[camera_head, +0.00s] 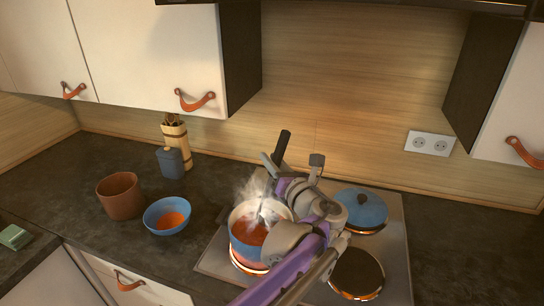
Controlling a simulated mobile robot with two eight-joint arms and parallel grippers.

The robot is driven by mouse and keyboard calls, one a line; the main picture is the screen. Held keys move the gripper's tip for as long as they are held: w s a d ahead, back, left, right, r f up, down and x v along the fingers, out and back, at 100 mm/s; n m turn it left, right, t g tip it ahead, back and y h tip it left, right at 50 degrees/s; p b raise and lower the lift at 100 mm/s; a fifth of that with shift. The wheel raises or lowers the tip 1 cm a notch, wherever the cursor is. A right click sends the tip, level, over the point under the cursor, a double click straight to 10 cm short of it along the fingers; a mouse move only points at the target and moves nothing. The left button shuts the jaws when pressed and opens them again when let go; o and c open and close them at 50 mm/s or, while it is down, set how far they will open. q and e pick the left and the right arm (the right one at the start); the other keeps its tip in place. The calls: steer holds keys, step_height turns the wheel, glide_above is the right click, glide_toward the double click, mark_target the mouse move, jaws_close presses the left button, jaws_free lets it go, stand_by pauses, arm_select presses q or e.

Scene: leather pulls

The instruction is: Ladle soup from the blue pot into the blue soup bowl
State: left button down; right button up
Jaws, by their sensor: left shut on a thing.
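The blue pot (243,251) stands on the front left burner with orange-red soup inside and steam rising. My left gripper (277,172) is above the pot, shut on a ladle whose dark handle (282,146) sticks up past the fingers. The ladle's lower part reaches down toward the pot opening; its scoop is hidden by steam and my arm. The blue soup bowl (156,225) stands on the counter left of the stove, with orange soup in it. My right gripper is not in view.
A brown pot (120,196) stands left of the bowl. A dark blue jar (170,163) and a utensil holder (177,142) stand behind it. A blue-lidded vessel (361,209) sits on the back right burner; the front right burner (357,274) is bare and glowing at its edge.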

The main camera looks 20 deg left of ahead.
arm_select(q)
step_height(320, 180, down, 5)
steer(key=b, duration=0.2)
steer(key=shift+f+b, duration=0.15)
steer(key=shift+b, duration=0.25)
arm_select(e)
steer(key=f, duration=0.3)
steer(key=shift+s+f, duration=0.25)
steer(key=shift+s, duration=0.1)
arm_select(q)
steer(key=s+a+n+p, duration=0.2)
steer(key=s+a+n, duration=0.3)
steer(key=s+n, duration=0.1)
steer(key=shift+s+a+p, duration=0.15)
steer(key=shift+a+p, duration=0.15)
steer(key=shift+a, duration=0.1)
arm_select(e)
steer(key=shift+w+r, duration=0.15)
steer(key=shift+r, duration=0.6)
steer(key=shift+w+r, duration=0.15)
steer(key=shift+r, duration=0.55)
